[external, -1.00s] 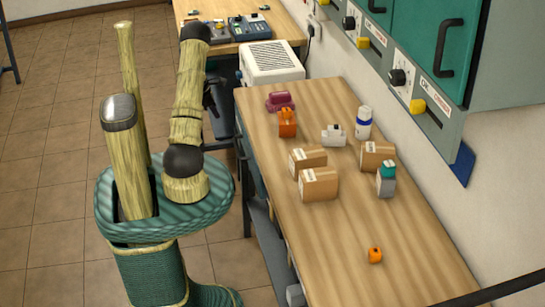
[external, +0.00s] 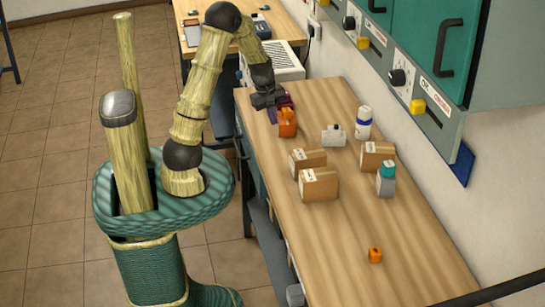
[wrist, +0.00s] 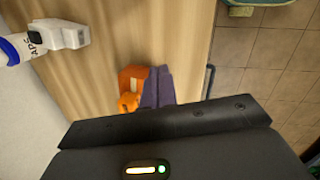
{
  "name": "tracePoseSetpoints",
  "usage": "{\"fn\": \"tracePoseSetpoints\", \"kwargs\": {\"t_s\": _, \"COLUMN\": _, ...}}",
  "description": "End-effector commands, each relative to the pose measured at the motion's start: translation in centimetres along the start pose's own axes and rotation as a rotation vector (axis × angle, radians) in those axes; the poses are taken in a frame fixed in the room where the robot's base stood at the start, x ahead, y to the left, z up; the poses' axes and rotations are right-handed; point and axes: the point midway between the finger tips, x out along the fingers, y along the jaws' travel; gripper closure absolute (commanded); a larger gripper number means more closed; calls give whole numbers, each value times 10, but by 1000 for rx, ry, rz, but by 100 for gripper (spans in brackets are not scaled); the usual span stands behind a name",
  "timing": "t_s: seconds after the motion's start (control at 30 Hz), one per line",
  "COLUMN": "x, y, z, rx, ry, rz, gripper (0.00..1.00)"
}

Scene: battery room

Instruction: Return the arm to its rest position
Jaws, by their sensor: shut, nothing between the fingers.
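My arm (external: 198,90) rises from my base, bends at a high elbow and reaches right over the far left end of the wooden bench. My gripper (external: 268,99) points down there, shut and empty, beside a maroon object (external: 286,99) and close to an orange object (external: 287,124). In the external view it partly covers the maroon object. In the wrist view my dark gripper housing fills the bottom, and the orange object (wrist: 131,86) and the purple-looking object (wrist: 158,86) lie just beyond it.
On the bench (external: 320,235) stand cardboard boxes (external: 318,184), a grey-white object (external: 333,135), a white-and-blue bottle (external: 363,123), a teal-capped bottle (external: 386,179) and a small orange item (external: 375,255). Teal wall cabinets (external: 430,45) line the right. The floor left of my base is open.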

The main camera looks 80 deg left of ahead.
Motion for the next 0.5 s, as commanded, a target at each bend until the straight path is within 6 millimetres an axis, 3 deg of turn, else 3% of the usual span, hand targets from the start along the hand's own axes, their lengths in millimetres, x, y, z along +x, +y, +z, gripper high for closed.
{"fn": "tracePoseSetpoints", "kwargs": {"t_s": 0.03, "x": -9, "y": 4, "z": 28, "rx": 132, "ry": 5, "rz": -7, "gripper": 100}}
{"fn": "tracePoseSetpoints", "kwargs": {"t_s": 0.2, "x": -26, "y": -1, "z": 108, "rx": 582, "ry": 28, "rz": -31, "gripper": 100}}
{"fn": "tracePoseSetpoints", "kwargs": {"t_s": 0.5, "x": -56, "y": -42, "z": 225, "rx": 1387, "ry": 74, "rz": -33, "gripper": 100}}
